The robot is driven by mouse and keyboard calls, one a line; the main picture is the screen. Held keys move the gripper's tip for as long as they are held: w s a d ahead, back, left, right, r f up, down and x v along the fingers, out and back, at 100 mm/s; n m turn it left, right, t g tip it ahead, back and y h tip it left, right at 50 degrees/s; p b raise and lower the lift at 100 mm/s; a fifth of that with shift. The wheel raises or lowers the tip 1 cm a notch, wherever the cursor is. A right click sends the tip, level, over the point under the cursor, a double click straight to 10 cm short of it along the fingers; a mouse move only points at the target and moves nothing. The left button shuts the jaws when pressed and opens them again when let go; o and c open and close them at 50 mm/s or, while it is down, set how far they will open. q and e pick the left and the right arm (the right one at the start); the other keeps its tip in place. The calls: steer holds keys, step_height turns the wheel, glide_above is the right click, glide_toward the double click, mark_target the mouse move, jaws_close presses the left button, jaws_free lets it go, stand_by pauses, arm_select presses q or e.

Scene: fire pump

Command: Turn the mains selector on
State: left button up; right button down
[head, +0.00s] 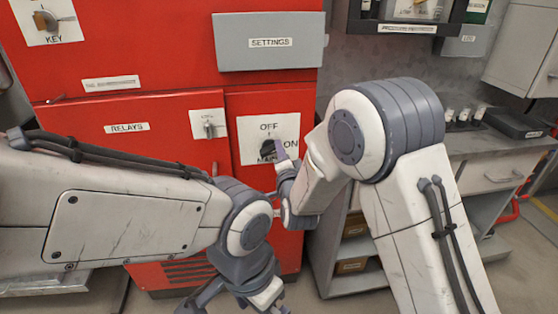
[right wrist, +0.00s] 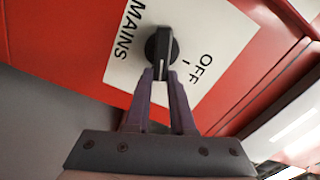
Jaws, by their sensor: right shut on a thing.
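The mains selector is a black rotary knob (head: 268,151) on a white plate with OFF above and ON at the right, on the red cabinet. In the right wrist view the knob (right wrist: 160,48) has a white line directed down between my fingers, turned away from the OFF mark towards the ON side. The ON label is hidden there. My right gripper (right wrist: 160,75) is shut on the knob's grip; in the head view the gripper (head: 282,155) partly covers the plate. My left gripper (head: 240,298) hangs low before the cabinet, cut off by the picture edge, its opening unclear.
A small switch (head: 208,125) on a white plate sits left of the selector, beside the RELAYS panel (head: 127,128). A grey SETTINGS cover (head: 268,42) is above. A grey workbench (head: 485,150) stands at the right. My left forearm crosses low in front of the cabinet.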

steer(key=shift+d+f+m+b, duration=0.1)
steer(key=shift+f+m+b, duration=0.2)
steer(key=shift+m+b, duration=0.8)
steer(key=shift+d+f+m+b, duration=0.1)
steer(key=shift+f+m+b, duration=0.2)
steer(key=shift+m+b, duration=0.75)
steer(key=c, duration=0.8)
jaws_free()
steer(key=shift+o, duration=0.2)
steer(key=shift+a+r, duration=0.1)
steer(key=v, duration=1)
steer(key=shift+s, duration=0.25)
